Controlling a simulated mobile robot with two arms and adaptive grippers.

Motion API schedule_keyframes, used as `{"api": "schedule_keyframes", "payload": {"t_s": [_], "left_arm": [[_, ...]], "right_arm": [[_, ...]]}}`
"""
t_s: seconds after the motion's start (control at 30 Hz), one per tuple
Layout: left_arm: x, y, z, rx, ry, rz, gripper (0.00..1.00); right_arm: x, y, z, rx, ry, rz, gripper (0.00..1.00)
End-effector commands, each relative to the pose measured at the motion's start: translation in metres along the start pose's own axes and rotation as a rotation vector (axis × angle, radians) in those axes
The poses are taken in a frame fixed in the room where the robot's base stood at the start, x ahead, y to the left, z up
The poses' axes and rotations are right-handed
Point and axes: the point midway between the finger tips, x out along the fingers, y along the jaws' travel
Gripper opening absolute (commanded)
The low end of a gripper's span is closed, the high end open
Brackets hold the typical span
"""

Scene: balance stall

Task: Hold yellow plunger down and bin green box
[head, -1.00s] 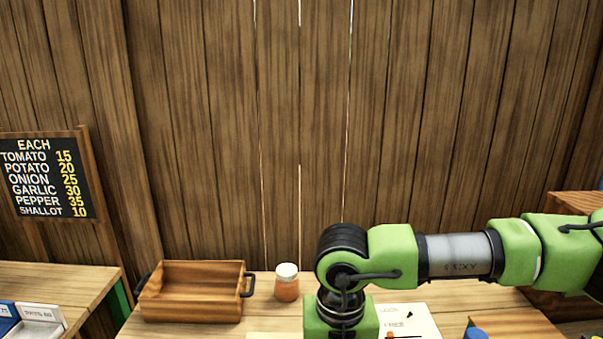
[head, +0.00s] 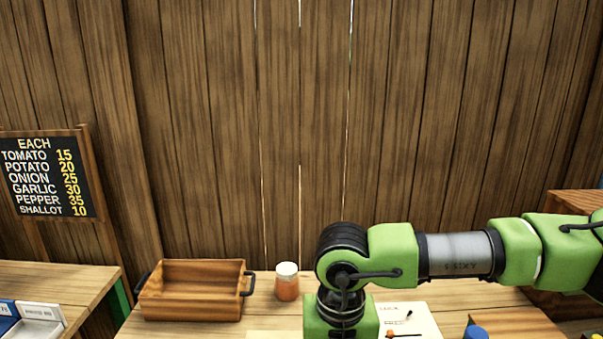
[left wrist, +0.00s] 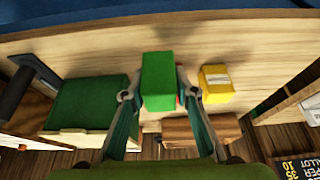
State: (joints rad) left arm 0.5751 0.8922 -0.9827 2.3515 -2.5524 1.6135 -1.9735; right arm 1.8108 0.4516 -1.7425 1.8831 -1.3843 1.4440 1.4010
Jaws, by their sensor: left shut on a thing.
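In the left wrist view my left gripper (left wrist: 158,97) is shut on a bright green box (left wrist: 158,75), with one finger on each side of it. A yellow box (left wrist: 215,83) with a pale label sits on the wood just right of the green box. In the head view my right arm reaches in from the right and bends down at the wrist; its gripper is below the picture. My left gripper is outside the head view. I cannot make out the yellow plunger; only a sliver of something yellow (head: 598,336) shows at the bottom right corner.
A wooden tray (head: 192,308) with dark handles stands on the counter beside an orange jar (head: 287,285) with a white lid. A white panel (head: 420,322) and a blue knob (head: 476,332) lie right of my wrist. A dark green container (left wrist: 90,105) is left of my left gripper.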

Motion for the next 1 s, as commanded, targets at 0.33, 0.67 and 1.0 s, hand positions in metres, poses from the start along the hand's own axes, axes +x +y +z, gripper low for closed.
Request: {"api": "schedule_keyframes", "payload": {"t_s": [0.33,0.67,1.0], "left_arm": [[0.000,0.000,0.000,0.000,0.001,0.000,0.05],[0.007,0.000,0.003,0.000,0.001,0.000,0.05],[0.018,0.000,0.008,0.000,0.001,0.000,0.05]], "right_arm": [[0.000,0.000,0.000,0.000,0.000,0.000,0.00],[0.007,0.000,0.000,0.000,0.000,0.000,0.00],[0.019,0.000,0.000,0.000,0.000,0.000,0.00]]}}
